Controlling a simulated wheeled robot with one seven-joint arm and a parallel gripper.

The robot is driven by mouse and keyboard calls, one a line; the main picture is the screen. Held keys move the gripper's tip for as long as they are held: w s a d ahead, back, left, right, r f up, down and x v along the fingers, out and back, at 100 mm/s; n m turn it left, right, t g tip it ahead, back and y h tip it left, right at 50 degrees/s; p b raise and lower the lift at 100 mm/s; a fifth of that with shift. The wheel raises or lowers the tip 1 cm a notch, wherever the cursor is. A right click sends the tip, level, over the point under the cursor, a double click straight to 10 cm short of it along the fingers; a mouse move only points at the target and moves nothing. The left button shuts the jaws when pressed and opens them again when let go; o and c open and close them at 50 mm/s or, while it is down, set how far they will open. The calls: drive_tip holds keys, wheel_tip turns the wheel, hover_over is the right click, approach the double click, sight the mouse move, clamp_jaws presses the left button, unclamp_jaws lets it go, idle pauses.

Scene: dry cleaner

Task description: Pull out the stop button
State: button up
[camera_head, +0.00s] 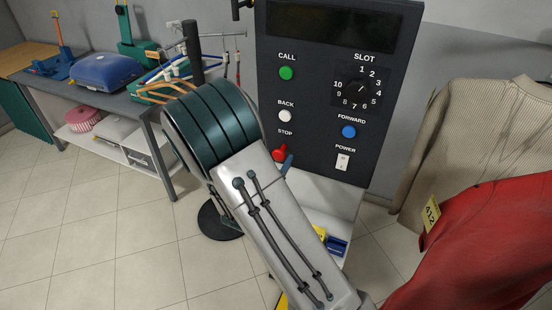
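The red stop button (280,153) is on the dark control panel (310,110), just under the STOP label at its lower left. Its lower part is partly hidden by my arm. A small blue-grey piece, which looks like a bit of my gripper (287,164), shows right beside the button. I cannot tell if it touches the button. The rest of my gripper is hidden behind my arm, so its opening does not show. I cannot tell how far the button stands out.
The panel also has a green call button (286,73), a white back button (285,116), a blue forward button (349,132), a slot dial (361,88) and a power switch (343,161). A red garment (470,245) and a beige one (470,140) hang at right. A table stands left.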

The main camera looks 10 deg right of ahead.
drive_tip(key=b+v, duration=0.3)
drive_tip(key=v, duration=1)
drive_tip(key=shift+s+a, duration=0.25)
drive_tip(key=shift+s, duration=0.1)
drive_tip(key=shift+d, duration=0.1)
